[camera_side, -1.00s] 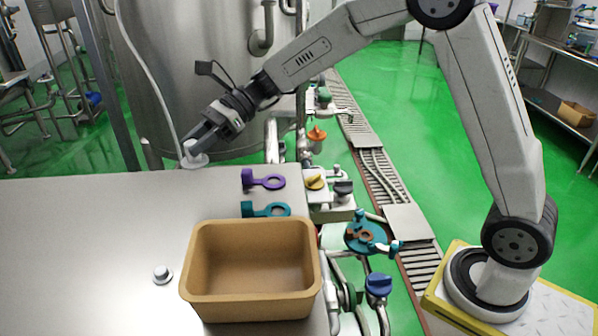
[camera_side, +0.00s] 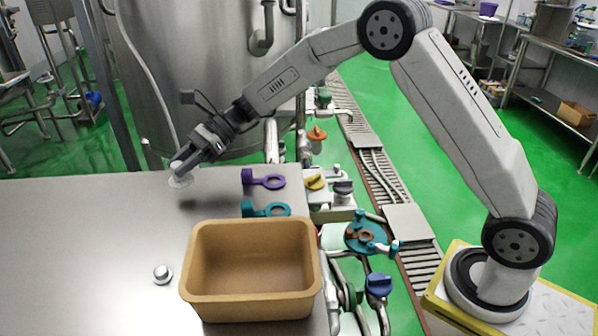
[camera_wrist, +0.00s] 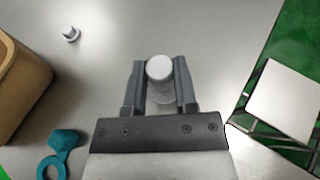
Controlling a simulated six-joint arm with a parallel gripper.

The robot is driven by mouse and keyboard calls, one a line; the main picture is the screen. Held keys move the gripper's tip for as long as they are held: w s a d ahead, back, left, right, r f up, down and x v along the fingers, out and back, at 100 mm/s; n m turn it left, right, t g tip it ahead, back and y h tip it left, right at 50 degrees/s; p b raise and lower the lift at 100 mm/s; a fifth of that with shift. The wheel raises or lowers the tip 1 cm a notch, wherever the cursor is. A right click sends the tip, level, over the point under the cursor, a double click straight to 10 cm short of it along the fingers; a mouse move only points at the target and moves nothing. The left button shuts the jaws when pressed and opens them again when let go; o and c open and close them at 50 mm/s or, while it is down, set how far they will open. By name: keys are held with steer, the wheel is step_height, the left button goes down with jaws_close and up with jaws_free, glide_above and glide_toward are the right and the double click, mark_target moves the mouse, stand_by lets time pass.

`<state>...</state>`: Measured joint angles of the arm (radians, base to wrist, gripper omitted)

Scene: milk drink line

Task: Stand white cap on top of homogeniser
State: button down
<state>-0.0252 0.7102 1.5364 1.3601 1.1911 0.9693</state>
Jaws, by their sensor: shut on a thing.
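My gripper (camera_side: 178,166) is over the back of the steel table in the side view. It is shut on the white cap (camera_side: 181,181), a small pale piece with a wider rim below. In the wrist view the cap's round top (camera_wrist: 159,67) shows between the two fingers of my gripper (camera_wrist: 159,75). A shadow lies on the table apart from the cap, so the cap appears to be held above the table. I cannot tell for sure which machine is the homogeniser.
A tan box (camera_side: 252,312) stands on the table (camera_side: 80,250), with a small grey-white cap (camera_side: 162,274) left of it. Purple (camera_side: 265,181) and teal (camera_side: 266,209) ring-ended pieces lie near the right edge. Pipes and valves with a blue knob (camera_side: 379,284) stand beyond that edge.

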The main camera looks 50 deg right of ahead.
mark_target(186, 176)
steer(key=shift+f, duration=1.5)
steer(key=shift+f, duration=0.1)
steer(key=shift+c, duration=2)
jaws_free()
steer(key=v, duration=1.2)
